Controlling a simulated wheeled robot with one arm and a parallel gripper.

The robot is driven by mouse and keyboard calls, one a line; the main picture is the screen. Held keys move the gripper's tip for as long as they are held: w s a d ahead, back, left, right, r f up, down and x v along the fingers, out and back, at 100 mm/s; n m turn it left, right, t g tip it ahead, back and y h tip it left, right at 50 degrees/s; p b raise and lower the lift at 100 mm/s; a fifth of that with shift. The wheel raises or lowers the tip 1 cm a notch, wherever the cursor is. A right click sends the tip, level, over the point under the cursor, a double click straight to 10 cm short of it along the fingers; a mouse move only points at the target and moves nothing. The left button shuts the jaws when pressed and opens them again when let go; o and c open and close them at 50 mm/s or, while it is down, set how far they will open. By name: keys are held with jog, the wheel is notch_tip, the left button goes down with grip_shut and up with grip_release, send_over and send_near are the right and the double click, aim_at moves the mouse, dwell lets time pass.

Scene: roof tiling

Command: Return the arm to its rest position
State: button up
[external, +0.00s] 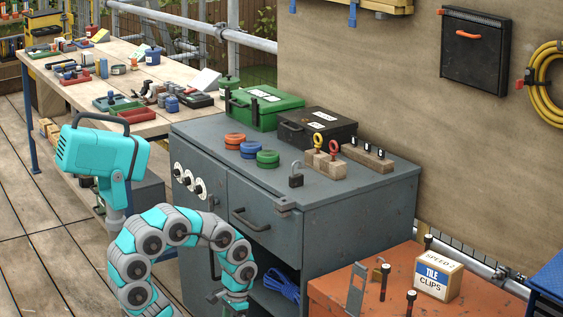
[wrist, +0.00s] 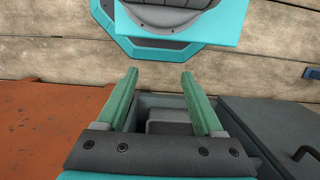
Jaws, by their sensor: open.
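My arm (external: 180,235) is bent in an arch in front of the grey cabinet (external: 325,225), with its last links hanging down. My gripper (wrist: 160,85) is open in the wrist view, its two green fingers apart with nothing held between them. In the external view the end of the arm is low beside the cabinet's open lower shelf, and the fingers are hard to make out. In the wrist view my own teal base shows at the top, over the wooden deck (wrist: 275,50).
An orange-red chest (external: 335,290) stands at the right, with a tile clips box (external: 440,276) on it. A padlock (external: 296,174), colored rings and cases sit on the cabinet. Blue cable (external: 282,286) lies in its shelf. A cluttered wooden workbench (external: 120,82) stands behind.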

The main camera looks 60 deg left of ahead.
notch_tip(320, 180, up, 14)
jog(key=p, duration=1.3)
jog(key=shift+f, duration=0.15)
dwell(1.8)
